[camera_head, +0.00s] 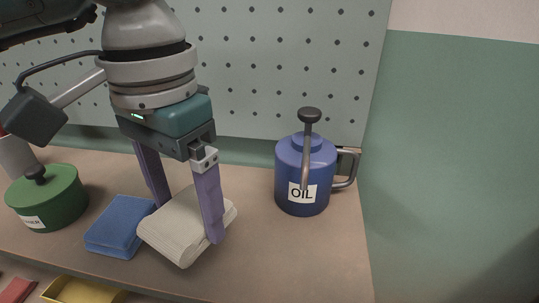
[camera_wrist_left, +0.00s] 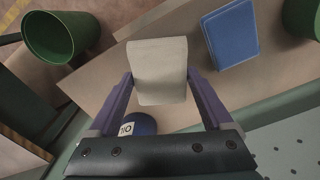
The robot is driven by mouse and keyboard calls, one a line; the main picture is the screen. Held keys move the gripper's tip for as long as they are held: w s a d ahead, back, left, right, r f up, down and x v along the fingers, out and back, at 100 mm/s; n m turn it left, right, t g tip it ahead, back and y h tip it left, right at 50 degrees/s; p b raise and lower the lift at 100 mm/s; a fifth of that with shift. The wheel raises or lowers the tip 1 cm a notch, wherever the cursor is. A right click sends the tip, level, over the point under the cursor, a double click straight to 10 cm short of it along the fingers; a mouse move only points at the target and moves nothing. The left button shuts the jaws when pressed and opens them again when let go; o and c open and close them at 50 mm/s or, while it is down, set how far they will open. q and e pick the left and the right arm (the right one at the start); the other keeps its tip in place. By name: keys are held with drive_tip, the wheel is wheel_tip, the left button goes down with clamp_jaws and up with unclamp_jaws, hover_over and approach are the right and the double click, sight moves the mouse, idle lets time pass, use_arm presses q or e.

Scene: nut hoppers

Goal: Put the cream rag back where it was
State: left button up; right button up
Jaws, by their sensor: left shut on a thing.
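The cream rag (camera_head: 180,229), a folded pad, is at the shelf's front part in the head view. It also shows between the fingers in the left wrist view (camera_wrist_left: 158,75). My left gripper (camera_head: 189,222) comes down from above with its two purple fingers on opposite sides of the rag, shut on it. Whether the rag's underside touches the shelf I cannot tell. My right gripper is not in view.
A blue folded rag (camera_head: 120,227) lies just left of the cream one on the shelf (camera_head: 275,255). A green can (camera_head: 48,200) stands at the left, a blue oil can (camera_head: 304,174) at the right. A pegboard (camera_head: 270,75) rises behind. Free room lies between the cream rag and oil can.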

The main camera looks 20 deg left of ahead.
sight(192, 232)
use_arm(q)
wheel_tip(192, 232, down, 5)
drive_tip(key=b, duration=0.2)
drive_tip(key=shift+a+r+b, duration=0.1)
drive_tip(key=shift+r+b, duration=0.1)
drive_tip(key=shift+b, duration=0.2)
drive_tip(key=shift+r, duration=0.1)
drive_tip(key=shift+f, duration=0.25)
drive_tip(key=o, duration=1.1)
drive_tip(key=shift+r, duration=0.1)
